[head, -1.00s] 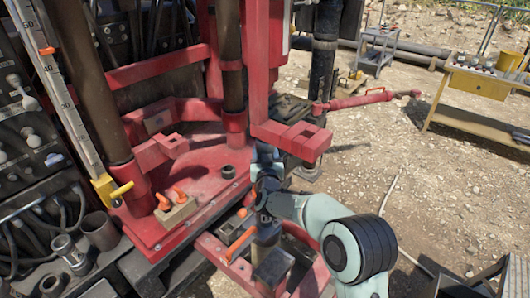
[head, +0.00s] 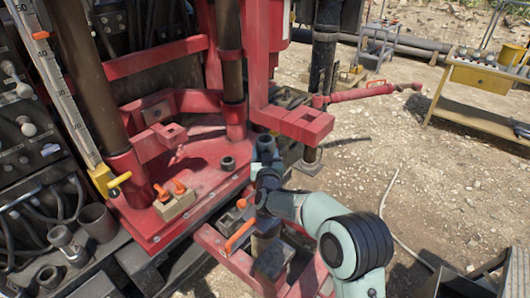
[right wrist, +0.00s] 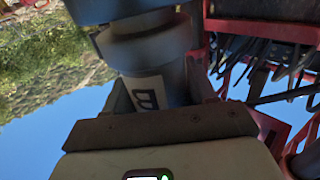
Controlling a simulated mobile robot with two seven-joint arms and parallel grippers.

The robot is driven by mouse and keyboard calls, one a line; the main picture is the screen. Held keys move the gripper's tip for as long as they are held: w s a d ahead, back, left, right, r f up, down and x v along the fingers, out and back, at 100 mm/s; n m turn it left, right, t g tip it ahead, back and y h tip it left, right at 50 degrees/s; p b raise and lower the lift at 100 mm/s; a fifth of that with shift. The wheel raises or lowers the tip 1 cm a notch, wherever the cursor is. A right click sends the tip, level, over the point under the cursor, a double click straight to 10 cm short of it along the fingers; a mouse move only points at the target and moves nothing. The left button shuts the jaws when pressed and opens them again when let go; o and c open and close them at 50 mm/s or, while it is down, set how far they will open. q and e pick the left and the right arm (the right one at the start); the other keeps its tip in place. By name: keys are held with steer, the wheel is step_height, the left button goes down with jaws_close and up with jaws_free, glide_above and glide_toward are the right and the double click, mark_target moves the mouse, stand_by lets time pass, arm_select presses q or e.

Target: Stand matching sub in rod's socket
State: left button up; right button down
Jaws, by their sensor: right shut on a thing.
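My right gripper (head: 266,174) comes in from the lower right in the head view. It is shut on a dark grey sub (head: 264,148), which stands about upright with its open top end showing. In the right wrist view the sub (right wrist: 148,52) fills the upper middle, and a pale label with a letter B shows on it between the jaws. A short dark ring with an open bore, which looks like the rod's socket (head: 228,164), stands on the red deck, left of the held sub and apart from it. The sub's lower end is hard to tell. My left gripper is not in view.
A red bracket (head: 305,124) juts out just behind the held sub. A block with orange-handled pins (head: 176,202) sits on the deck. Several grey cylinders (head: 97,224) stand at the lower left. A yellow bench (head: 480,82) stands far right.

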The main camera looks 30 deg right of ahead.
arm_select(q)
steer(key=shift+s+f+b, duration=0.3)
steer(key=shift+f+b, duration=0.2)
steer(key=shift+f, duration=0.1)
arm_select(e)
steer(key=shift+f, duration=0.35)
stand_by(0.5)
steer(key=shift+c, duration=1.4)
jaws_free()
steer(key=shift+f, duration=0.35)
steer(key=shift+s+a, duration=0.25)
steer(key=shift+s, duration=0.2)
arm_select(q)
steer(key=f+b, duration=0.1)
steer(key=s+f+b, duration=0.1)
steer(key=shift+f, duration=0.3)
arm_select(e)
steer(key=v, duration=1.2)
steer(key=shift+s+r, duration=0.25)
steer(key=shift+a, duration=0.15)
